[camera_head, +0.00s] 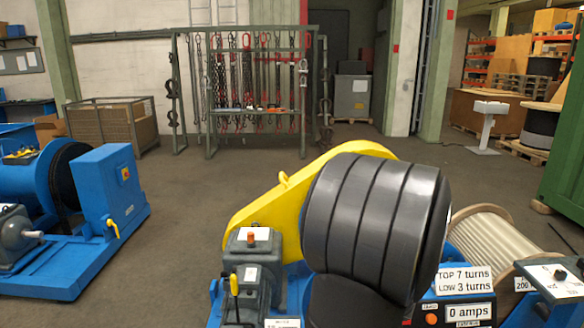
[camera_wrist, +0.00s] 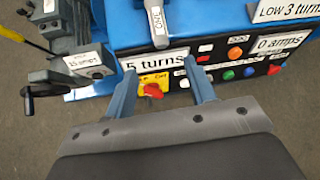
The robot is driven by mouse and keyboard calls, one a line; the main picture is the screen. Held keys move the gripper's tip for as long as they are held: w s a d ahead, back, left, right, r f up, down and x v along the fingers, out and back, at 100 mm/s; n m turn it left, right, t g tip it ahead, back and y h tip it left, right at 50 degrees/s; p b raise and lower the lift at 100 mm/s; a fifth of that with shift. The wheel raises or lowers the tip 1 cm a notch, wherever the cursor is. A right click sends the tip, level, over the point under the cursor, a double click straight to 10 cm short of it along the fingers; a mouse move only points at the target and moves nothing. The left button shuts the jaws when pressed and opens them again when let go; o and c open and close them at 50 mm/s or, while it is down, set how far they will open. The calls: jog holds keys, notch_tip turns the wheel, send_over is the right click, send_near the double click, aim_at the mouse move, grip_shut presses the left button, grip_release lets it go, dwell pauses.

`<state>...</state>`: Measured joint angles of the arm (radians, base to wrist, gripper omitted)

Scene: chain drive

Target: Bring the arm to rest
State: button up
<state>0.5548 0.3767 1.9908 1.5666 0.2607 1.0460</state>
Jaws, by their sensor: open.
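My gripper (camera_wrist: 160,67) shows in the wrist view with its two blue-grey fingers apart and nothing between the tips. It is over the front of the blue machine's control panel (camera_wrist: 218,75), near a "5 turns" label (camera_wrist: 155,60). A red knob on a yellow plate (camera_wrist: 152,90) appears between the fingers; the gap to it is hard to judge. In the head view my dark arm covers much of the machine, including part of its yellow chain guard (camera_head: 262,205), and hides the gripper. A sign (camera_head: 464,280) reads "TOP 7 turns, LOW 3 turns", and a display (camera_head: 468,312) reads "0 amps".
A grey box with a black hand crank (camera_wrist: 45,88) is left of the gripper. A rope drum (camera_head: 490,245) stands at the right. Another blue machine (camera_head: 105,210) is at the left, and a chain rack (camera_head: 250,90) stands behind. The floor between is clear.

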jog(key=d+v, duration=0.1)
jog(key=v, duration=0.4)
jog(key=x, duration=1.1)
jog(key=a+x, duration=0.1)
jog(key=x, duration=0.5)
jog(key=shift+w, duration=0.3)
jog(key=shift+s+r, duration=0.1)
jog(key=shift+r, duration=3.65)
jog(key=shift+a, duration=0.8)
jog(key=shift+d, duration=0.1)
jog(key=shift+d, duration=0.8)
jog(key=shift+a+f, duration=0.15)
jog(key=shift+f, duration=3.05)
